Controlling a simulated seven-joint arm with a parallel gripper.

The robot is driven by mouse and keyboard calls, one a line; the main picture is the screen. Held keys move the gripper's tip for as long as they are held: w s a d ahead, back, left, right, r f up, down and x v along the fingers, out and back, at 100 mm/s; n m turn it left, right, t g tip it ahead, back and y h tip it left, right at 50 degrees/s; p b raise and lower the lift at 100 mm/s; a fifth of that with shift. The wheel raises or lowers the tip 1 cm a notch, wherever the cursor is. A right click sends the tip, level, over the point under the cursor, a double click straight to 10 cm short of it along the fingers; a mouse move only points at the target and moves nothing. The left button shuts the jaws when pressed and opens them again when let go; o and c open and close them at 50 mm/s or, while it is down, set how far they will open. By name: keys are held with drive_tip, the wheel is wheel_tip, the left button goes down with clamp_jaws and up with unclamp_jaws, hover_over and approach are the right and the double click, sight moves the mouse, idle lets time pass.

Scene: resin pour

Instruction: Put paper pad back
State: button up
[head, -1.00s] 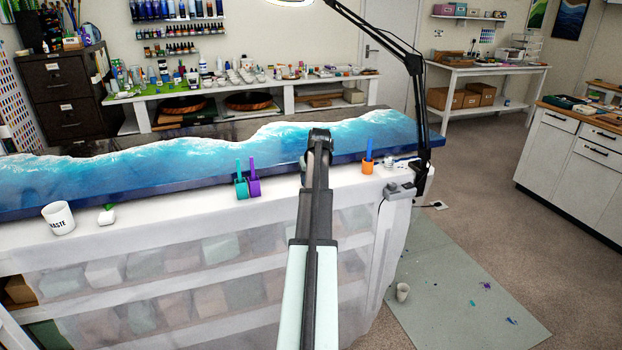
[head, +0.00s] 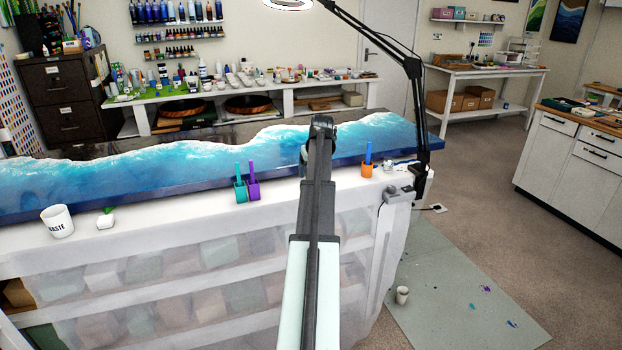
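My gripper (head: 320,128) is at the end of my arm, over the near edge of the blue and white resin panel (head: 222,158) on the covered workbench. The arm hides the fingertips, so I cannot tell whether it is open, shut or holding something. I cannot make out a paper pad in the head view. It may be hidden or too small to tell.
Along the bench's front edge stand a waste cup (head: 58,221), teal (head: 240,190) and purple (head: 254,189) cups, and an orange cup (head: 367,169). A lamp (head: 413,110) rises at the right end. A paper cup (head: 402,295) stands on the floor mat.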

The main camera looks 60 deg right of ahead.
drive_tip(key=shift+v, duration=2.85)
